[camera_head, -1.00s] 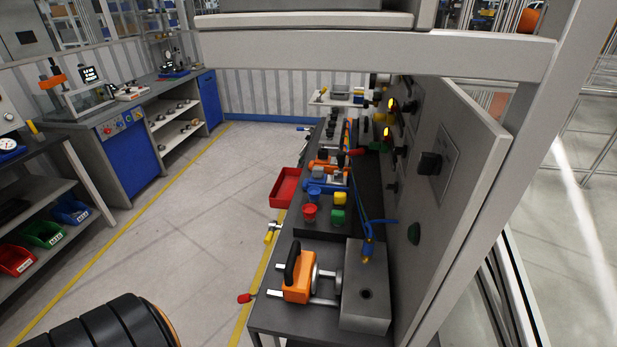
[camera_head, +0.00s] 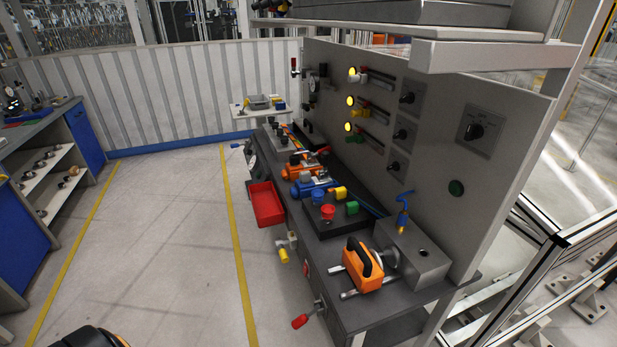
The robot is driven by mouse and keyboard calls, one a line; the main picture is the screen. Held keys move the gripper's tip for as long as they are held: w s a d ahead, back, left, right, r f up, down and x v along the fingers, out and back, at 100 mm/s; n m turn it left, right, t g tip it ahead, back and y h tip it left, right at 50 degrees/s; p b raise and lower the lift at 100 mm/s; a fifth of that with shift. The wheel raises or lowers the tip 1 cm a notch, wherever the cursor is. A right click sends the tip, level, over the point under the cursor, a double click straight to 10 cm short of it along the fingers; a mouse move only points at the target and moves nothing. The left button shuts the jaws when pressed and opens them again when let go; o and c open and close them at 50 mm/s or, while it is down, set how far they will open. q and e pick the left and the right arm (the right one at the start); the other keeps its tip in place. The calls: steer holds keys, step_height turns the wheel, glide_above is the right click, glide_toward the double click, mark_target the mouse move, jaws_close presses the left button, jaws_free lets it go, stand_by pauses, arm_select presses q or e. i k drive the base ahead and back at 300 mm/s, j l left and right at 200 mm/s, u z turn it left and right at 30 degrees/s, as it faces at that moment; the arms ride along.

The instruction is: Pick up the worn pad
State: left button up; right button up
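I cannot make out a worn pad in this view; nothing here is clearly one. The drive unit's workbench (camera_head: 385,308) stands along a grey panel. On its near end sits an orange block with a black handle (camera_head: 361,265), on two metal rods beside a grey block (camera_head: 420,258). Red (camera_head: 328,212), blue (camera_head: 318,197), yellow (camera_head: 339,193) and green (camera_head: 352,208) parts stand on a dark plate behind it. Neither of my grippers shows. Only a dark rounded shape is cut off at the bottom left edge.
A red tray (camera_head: 266,203) hangs on the bench's left side. A red-handled lever (camera_head: 300,321) and a yellow-handled valve (camera_head: 284,256) stick out from the bench. A small white shelf (camera_head: 250,112) stands at the back. The floor (camera_head: 170,240) left of the bench is clear.

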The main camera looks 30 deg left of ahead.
mark_target(305, 176)
steer(key=i+j+z, duration=0.1)
steer(key=j+z, duration=0.25)
steer(key=j, duration=0.55)
steer(key=j+z, duration=0.3)
steer(key=j, duration=0.65)
steer(key=k+j+z, duration=0.15)
steer(key=j+z, duration=0.2)
steer(key=j, duration=0.55)
